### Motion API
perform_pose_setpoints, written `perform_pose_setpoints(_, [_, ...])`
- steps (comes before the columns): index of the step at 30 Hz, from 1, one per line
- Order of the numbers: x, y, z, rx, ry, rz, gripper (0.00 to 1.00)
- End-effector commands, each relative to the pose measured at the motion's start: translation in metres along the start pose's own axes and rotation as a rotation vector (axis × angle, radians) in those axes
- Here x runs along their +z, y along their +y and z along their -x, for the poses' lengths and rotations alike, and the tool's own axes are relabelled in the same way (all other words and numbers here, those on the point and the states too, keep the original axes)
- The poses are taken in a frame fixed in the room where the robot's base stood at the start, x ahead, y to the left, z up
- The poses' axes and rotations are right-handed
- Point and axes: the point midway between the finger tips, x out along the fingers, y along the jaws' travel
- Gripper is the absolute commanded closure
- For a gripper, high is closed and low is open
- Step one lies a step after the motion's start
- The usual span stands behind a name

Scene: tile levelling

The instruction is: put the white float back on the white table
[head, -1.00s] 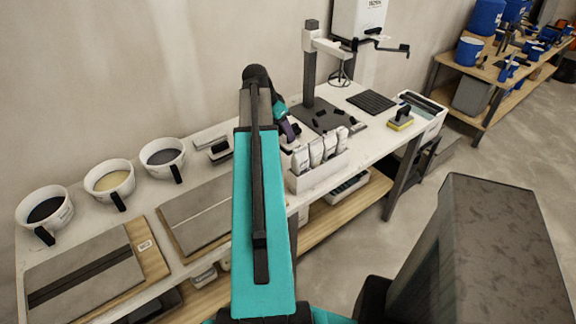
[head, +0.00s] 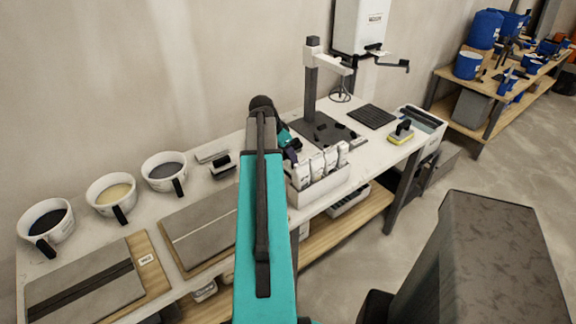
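A small float with a black handle and a pale base (head: 222,168) rests on the white table (head: 202,189), left of my arm. It looks like the white float, but its base is small in view. My gripper (head: 291,147) is mostly hidden behind my teal arm, above the table near the white box of bottles. Its fingers cannot be made out, nor whether it holds anything.
Three buckets (head: 112,196) stand at the left, near tile boards (head: 85,290). The box of white bottles (head: 322,186) and a black stand (head: 311,90) are close to my gripper. A yellow-based float (head: 401,134) lies at the right.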

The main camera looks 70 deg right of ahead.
Motion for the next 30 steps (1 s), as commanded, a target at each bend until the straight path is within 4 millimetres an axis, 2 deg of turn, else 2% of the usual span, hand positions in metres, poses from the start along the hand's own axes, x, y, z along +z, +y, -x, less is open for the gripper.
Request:
perform_pose_setpoints(6, [0.006,0.0,-0.014,0.0,0.001,0.001,0.78])
perform_pose_setpoints(20, [0.007,0.0,-0.018,0.0,0.0,0.001,0.78])
perform_pose_setpoints(30, [0.018,0.0,-0.044,0.001,0.0,0.001,0.78])
